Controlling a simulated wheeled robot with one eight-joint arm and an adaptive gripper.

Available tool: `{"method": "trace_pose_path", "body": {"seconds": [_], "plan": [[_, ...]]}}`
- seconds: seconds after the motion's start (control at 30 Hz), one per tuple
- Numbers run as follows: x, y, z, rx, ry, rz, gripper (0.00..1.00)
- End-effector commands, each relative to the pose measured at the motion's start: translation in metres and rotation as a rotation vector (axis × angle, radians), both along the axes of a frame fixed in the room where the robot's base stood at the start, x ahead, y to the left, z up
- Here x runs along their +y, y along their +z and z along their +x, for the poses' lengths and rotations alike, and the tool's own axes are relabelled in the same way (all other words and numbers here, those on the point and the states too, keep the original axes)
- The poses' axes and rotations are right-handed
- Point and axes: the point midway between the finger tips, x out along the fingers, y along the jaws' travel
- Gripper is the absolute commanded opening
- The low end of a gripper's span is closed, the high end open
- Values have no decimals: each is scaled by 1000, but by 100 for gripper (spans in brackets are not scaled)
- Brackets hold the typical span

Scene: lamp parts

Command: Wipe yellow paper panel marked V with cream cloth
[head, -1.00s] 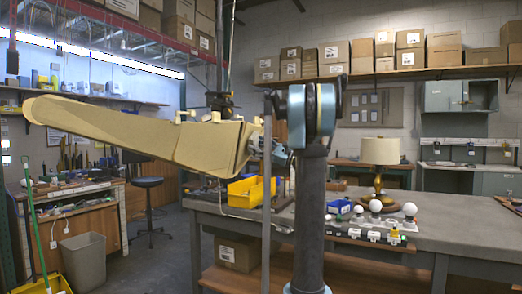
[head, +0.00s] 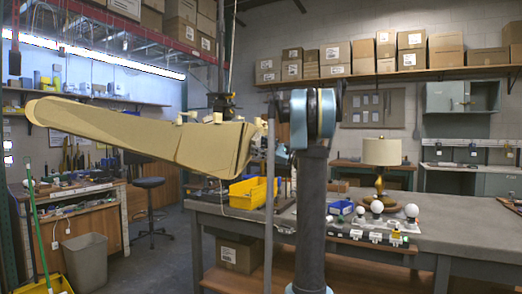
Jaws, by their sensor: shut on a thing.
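My gripper is not visible in the head view. My long tan arm link crosses the left half of the picture and may hide part of what lies behind it. I cannot make out a yellow paper panel marked V or a cream cloth in this view. A table lamp with a cream shade (head: 381,151) and a brass-coloured base (head: 379,187) stands upright on the grey workbench (head: 460,222), right of my arm's column.
White bulbs (head: 377,206) and small parts sit on a strip near the lamp. A grey waste bin (head: 85,262) stands on the floor at left. The bench's right part is mostly clear.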

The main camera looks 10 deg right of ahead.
Motion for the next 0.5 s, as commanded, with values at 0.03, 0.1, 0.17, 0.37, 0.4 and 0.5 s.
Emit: {"method": "trace_pose_path", "body": {"seconds": [0.03,0.1,0.17,0.37,0.4,0.5], "plan": [[-2,0,4,0,0,0,39],[-4,0,7,0,0,0,39],[-4,0,8,0,0,0,39],[-6,0,13,0,0,0,39],[-7,0,16,0,0,0,39],[-10,0,23,0,0,0,39]]}}
